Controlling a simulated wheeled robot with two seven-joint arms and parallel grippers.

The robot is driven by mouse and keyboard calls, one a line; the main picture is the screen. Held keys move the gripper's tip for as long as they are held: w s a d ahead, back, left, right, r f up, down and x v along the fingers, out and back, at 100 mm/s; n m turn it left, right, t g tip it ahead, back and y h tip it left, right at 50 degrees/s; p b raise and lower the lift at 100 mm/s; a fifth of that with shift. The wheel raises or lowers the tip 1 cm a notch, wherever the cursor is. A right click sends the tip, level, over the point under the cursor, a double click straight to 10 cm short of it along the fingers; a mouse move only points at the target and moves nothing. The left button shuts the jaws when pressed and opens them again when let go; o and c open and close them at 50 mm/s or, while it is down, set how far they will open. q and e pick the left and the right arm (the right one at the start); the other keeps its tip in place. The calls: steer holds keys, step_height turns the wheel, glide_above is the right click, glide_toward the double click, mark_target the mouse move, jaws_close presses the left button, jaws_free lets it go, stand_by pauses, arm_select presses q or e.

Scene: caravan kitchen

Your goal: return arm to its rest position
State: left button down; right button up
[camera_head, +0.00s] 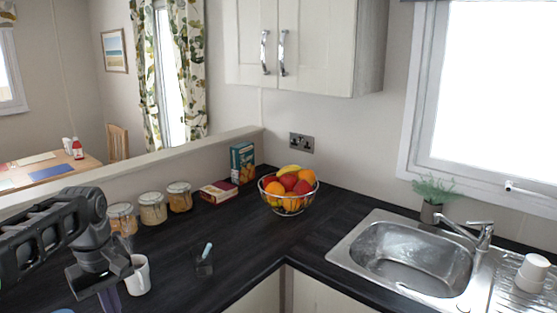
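My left arm comes in from the left edge, dark grey and black. Its gripper (107,292) hangs down at the lower left, over the left part of the dark worktop (240,240). The gripper overlaps the left side of a white mug (139,278) in the picture; I cannot tell whether they touch. The fingers are partly hidden and run toward the bottom edge, so their opening cannot be made out. My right gripper is not in view.
Several lidded jars (152,208) stand by the low wall behind the arm. A fruit bowl (289,203), boxes (242,163) and a sink (410,258) lie further right. The worktop between tumbler and bowl is clear.

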arm_select(q)
steer(key=w+d+f+m+h, duration=0.1)
steer(key=d+f+m+h, duration=0.15)
steer(key=d+f, duration=0.75)
steer(key=w+d+f+m+h, duration=0.1)
steer(key=d+f+m, duration=0.2)
steer(key=d+f, duration=0.8)
steer(key=s+d+f+m, duration=0.1)
steer(key=s+d+f, duration=0.15)
steer(key=f, duration=0.45)
steer(key=s+d+f, duration=0.1)
steer(key=s+f, duration=0.3)
steer(key=f, duration=0.2)
steer(key=s+d+f+m, duration=0.1)
steer(key=s+d+f, duration=0.2)
steer(key=s, duration=0.4)
steer(key=s+d+f+m, duration=0.1)
steer(key=s+d+f, duration=0.2)
steer(key=s+f, duration=0.2)
steer(key=shift+s+t+h, duration=0.3)
steer(key=shift+s+h, duration=0.05)
steer(key=shift+s, duration=0.85)
